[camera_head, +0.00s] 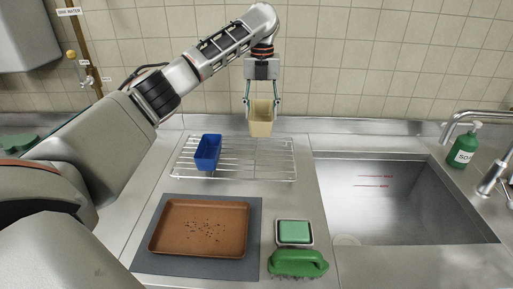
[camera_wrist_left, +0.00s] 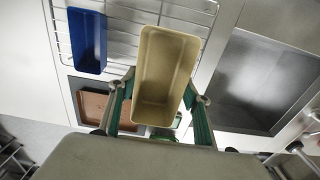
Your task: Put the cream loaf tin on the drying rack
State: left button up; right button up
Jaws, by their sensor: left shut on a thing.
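The cream loaf tin (camera_head: 261,122) is held by my left gripper (camera_head: 262,103), which is shut on it. In the head view the tin appears over the back right part of the wire drying rack (camera_head: 262,173); its lower end seems to be above the wires. In the left wrist view the cream tin (camera_wrist_left: 166,75) is between the green-sided fingers (camera_wrist_left: 158,112), with its open top toward the camera. A blue loaf tin (camera_head: 208,150) is on the left part of the rack, and it also shows in the left wrist view (camera_wrist_left: 88,40). My right gripper is not in view.
A brown baking tray (camera_head: 178,240) with crumbs lies on a grey mat (camera_head: 254,215) in front of the rack. A green sponge in a dish (camera_head: 294,232) and a green brush (camera_head: 298,263) are beside it. The sink (camera_head: 400,200) is at right, with a soap bottle (camera_head: 464,148). The rack's right half is clear.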

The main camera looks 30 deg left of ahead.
pick_arm(q)
notch_tip(320, 180, down, 14)
jog(key=shift+r, duration=0.1)
dwell(0.4)
jog(key=o, duration=1.2)
jog(key=shift+f, duration=0.2)
jog(key=shift+r, duration=0.1)
notch_tip(320, 180, up, 12)
jog(key=shift+r, duration=0.1)
